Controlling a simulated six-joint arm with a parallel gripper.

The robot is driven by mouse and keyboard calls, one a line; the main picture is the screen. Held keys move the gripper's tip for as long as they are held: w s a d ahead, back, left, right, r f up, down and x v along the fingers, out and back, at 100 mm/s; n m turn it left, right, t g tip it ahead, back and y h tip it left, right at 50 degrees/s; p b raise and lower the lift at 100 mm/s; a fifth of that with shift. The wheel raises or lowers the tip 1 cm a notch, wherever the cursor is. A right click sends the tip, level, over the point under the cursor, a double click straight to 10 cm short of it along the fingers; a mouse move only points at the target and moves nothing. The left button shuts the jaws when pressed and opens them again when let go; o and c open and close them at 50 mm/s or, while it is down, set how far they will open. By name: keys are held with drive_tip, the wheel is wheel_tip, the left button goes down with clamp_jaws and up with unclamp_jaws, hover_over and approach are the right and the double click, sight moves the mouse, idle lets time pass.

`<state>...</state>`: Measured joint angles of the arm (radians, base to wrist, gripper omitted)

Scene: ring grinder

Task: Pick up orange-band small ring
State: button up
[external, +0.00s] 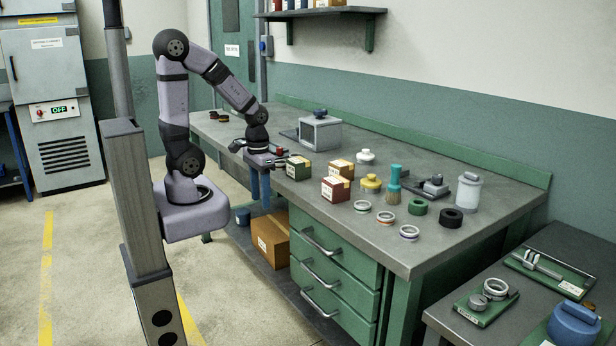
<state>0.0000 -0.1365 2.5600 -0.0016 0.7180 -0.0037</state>
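Three small pale rings lie flat near the front edge of the workbench. The middle one (385,217) seems to carry an orange band, though it is small in this view. A ring with a greenish band (362,206) lies behind it to the left. Another ring with a darker, reddish band (409,232) lies nearer the bench corner. My gripper (268,160) is low over the left part of the bench, well to the left of the rings. Its fingers are too small and dark to tell whether they are open.
Small boxes (335,188), a yellow-topped item (371,183), a teal brush (394,185), a green ring (417,207) and a black ring (451,217) stand around the small rings. A grey canister (467,191) stands behind. The front right bench corner is clear.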

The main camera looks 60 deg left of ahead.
drive_tip(key=s+d+f+m+t+h+b, duration=0.1)
drive_tip(key=d+f+m+b, duration=0.1)
drive_tip(key=d+m, duration=0.85)
drive_tip(key=s+d+f+m+t+h+b, duration=0.1)
drive_tip(key=d+f+m, duration=0.3)
drive_tip(key=d, duration=1.2)
drive_tip(key=s+d+r+t+h+p, duration=0.1)
drive_tip(key=s+d+r+h, duration=0.3)
drive_tip(key=d, duration=0.5)
drive_tip(key=s+d+r+n+h+p, duration=0.1)
drive_tip(key=s+d+r+h, duration=0.25)
drive_tip(key=d, duration=0.55)
drive_tip(key=s+d+r+t+h+p, duration=0.15)
drive_tip(key=s+d+r+h, duration=0.3)
drive_tip(key=d, duration=0.45)
drive_tip(key=n+t+y+b, duration=0.2)
drive_tip(key=n+t+y, duration=0.65)
drive_tip(key=t, duration=0.25)
approach(375, 223)
drive_tip(key=w, duration=0.1)
drive_tip(key=w+d+r, duration=0.1)
drive_tip(key=shift+w+r+n+g+h, duration=0.2)
drive_tip(key=shift+w+n+g+h, duration=0.05)
drive_tip(key=shift+n, duration=0.05)
drive_tip(key=shift+p+x, duration=0.9)
drive_tip(key=shift+x, duration=2.75)
